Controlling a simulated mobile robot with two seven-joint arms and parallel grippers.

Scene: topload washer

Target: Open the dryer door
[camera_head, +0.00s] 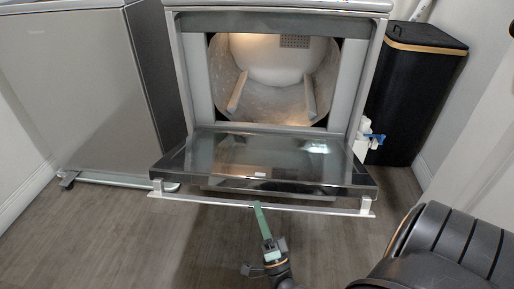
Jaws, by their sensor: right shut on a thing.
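The dryer (353,85) stands at the centre back, its lit drum showing through the opening. Its dark glass door (235,165) is hinged at the bottom and swung far down, near level, toward me. A light bar handle (320,209) runs along the door's near edge on two brackets. My right gripper (257,206), with green fingers, comes up from below and is shut on the handle near its middle. The exact contact under the bar is small in the picture. My left gripper is out of view.
A grey washer (75,85) stands on the left. A black bin with a wooden rim (415,95) and a white bottle with a blue part (365,138) are on the right. Wooden floor (120,235) is clear in front and at left.

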